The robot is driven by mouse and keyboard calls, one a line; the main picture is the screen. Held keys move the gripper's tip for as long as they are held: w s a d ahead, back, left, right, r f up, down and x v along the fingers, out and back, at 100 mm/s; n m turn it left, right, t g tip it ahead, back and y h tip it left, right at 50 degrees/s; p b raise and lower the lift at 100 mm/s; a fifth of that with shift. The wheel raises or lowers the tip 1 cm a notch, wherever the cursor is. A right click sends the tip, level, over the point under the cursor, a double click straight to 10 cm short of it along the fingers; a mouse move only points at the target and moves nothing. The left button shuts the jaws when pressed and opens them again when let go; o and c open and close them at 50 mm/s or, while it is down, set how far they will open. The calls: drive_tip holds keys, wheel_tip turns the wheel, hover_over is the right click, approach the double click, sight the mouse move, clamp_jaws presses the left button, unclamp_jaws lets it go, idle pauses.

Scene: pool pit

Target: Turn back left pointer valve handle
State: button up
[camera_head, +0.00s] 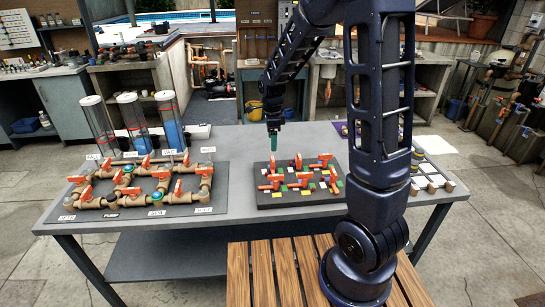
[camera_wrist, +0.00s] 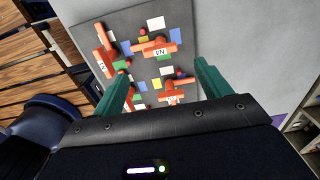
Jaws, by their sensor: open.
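A dark board (camera_head: 262,203) on the grey table carries several orange pointer valve handles among small coloured squares. The back left handle (camera_head: 272,168) is at the board's far left corner in the head view. My gripper (camera_head: 273,143) hangs with its green fingers pointing down, above and just behind that handle, apart from it. In the wrist view my gripper (camera_wrist: 161,78) is open and empty, its fingers spread over the board, with orange handles (camera_wrist: 155,47) in and beyond the gap. Which of these is the back left one I cannot tell.
A brown pipe assembly with orange-handled valves (camera_head: 134,188) lies on the table (camera_head: 235,150) to the left, with clear cylinders (camera_head: 135,122) behind it. A rack with pale squares (camera_head: 430,178) is at the right, partly behind my arm. Bare table lies between the two boards.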

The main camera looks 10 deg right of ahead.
sight(272, 157)
wheel_tip(272, 157, down, 8)
drive_tip(key=shift+f, duration=0.2)
idle(0.3)
drive_tip(key=c, duration=1)
